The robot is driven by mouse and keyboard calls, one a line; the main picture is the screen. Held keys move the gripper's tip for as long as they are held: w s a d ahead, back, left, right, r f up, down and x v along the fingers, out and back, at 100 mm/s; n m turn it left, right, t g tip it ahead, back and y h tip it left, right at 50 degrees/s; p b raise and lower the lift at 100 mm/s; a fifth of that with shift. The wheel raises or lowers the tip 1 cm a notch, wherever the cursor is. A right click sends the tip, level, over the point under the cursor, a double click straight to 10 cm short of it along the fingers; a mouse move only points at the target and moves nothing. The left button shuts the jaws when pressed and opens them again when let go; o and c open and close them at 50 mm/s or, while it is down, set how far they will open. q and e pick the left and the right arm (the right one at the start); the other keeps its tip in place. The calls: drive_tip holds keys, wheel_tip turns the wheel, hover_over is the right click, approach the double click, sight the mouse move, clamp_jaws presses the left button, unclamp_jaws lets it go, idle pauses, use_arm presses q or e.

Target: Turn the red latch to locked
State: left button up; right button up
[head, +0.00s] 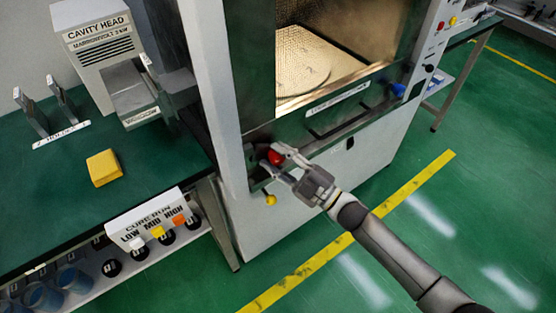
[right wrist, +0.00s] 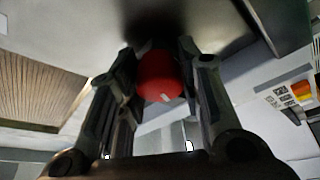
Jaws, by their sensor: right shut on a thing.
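The red latch (head: 276,157) is a round red knob on the lower front of the microwave generator, near its left corner. In the right wrist view the red latch (right wrist: 160,78) sits between the two fingers, with a small pale mark on its face. My right gripper (head: 279,161) is at the latch, its fingers closed on either side of it. In the right wrist view the right gripper (right wrist: 158,85) frames the knob closely. The part of the latch behind the fingers is hidden. My left gripper is not in view.
A yellow knob (head: 270,199) is just below the latch, and a blue knob (head: 398,90) is at the right of the front. A green bench (head: 50,180) with a yellow block (head: 103,168) and a cavity head unit (head: 98,45) stands left. Green floor is clear in front.

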drive_tip(key=shift+m+t, duration=0.3)
drive_tip(key=shift+m, duration=0.4)
drive_tip(key=shift+r+m, duration=0.1)
drive_tip(key=shift+m, duration=0.2)
drive_tip(key=o, duration=1)
drive_tip(key=shift+a, duration=0.1)
drive_tip(key=shift+s+d+f, duration=0.15)
drive_tip(key=shift+d+f, duration=0.05)
drive_tip(key=shift+d, duration=0.1)
drive_tip(key=v, duration=1.1)
drive_tip(key=shift+s+d, duration=0.1)
drive_tip(key=shift+s, duration=0.05)
